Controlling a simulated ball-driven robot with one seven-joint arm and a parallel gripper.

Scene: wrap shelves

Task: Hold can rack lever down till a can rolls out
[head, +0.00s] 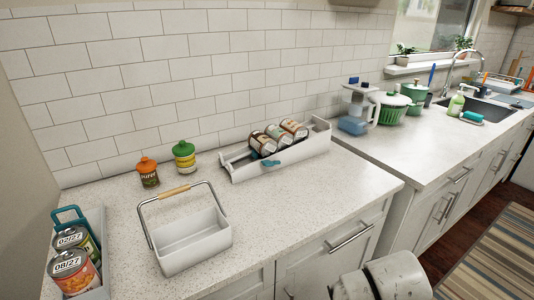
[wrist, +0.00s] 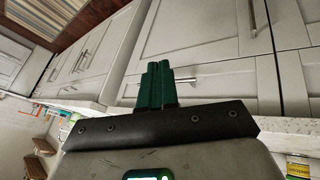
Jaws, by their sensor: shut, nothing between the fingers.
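The white can rack (head: 301,156) stands at the back of the near counter in the head view, against the tiled wall. Several cans (head: 276,138) lie on their sides in a row in it. The teal lever (head: 266,163) sticks out at the rack's front, below the cans. My gripper (wrist: 157,66) shows in the wrist view as dark green fingers pressed together, shut and empty. It points toward grey cabinet fronts, apart from the rack. The head view shows only part of my arm at the bottom right, and the gripper's tips are not visible there.
A white basket (head: 190,243) with a raised wooden handle stands in front of the rack, to the left. Two lidded jars, orange-topped (head: 148,174) and green-topped (head: 184,157), stand behind it. A bin (head: 100,292) with upright cans is at far left. The counter right of the basket is clear.

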